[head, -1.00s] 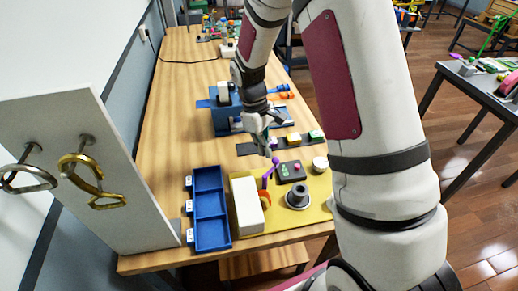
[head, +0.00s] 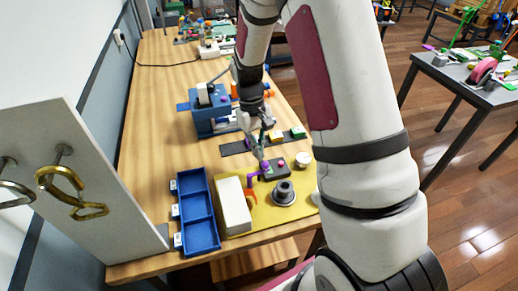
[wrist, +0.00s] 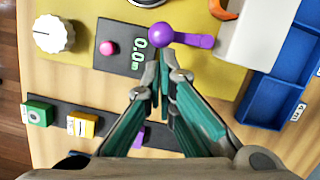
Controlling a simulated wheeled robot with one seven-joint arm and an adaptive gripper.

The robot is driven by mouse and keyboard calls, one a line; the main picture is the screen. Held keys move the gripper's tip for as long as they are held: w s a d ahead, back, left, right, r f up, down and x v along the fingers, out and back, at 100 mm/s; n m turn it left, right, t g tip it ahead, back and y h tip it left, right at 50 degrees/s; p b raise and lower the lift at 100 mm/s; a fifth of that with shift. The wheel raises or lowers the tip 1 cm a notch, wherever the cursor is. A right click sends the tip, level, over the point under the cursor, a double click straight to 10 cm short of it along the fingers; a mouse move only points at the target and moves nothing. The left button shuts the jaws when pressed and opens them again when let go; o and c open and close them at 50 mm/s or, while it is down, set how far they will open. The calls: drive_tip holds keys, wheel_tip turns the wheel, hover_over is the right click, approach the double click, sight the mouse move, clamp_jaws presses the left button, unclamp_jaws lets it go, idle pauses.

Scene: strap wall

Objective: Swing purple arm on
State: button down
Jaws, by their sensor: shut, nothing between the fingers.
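The purple arm (wrist: 185,38) is a short lever with a round ball end, on the yellow board (wrist: 225,80). In the wrist view its ball lies just beyond the fingertips, and the lever runs right toward the white block (wrist: 250,28). In the head view the purple arm (head: 257,174) shows beside the dark box with a display. My gripper (wrist: 164,85) is shut and empty, its fingertips close to the ball; I cannot tell whether they touch it. It also shows in the head view (head: 260,158), above the yellow board.
The dark display box (wrist: 118,48) has a pink button and green digits. A white knob (wrist: 54,34), a blue tray (head: 198,218) and a dark strip with coloured blocks (wrist: 75,122) lie around it. A panel with hanging rings (head: 75,150) stands at left.

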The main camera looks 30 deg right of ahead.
drive_tip(key=shift+s+a, duration=0.35)
drive_tip(key=shift+a, duration=0.2)
drive_tip(key=shift+r, duration=0.15)
drive_tip(key=v, duration=1.1)
drive_tip(key=shift+w+r, duration=0.15)
drive_tip(key=shift+r, duration=0.2)
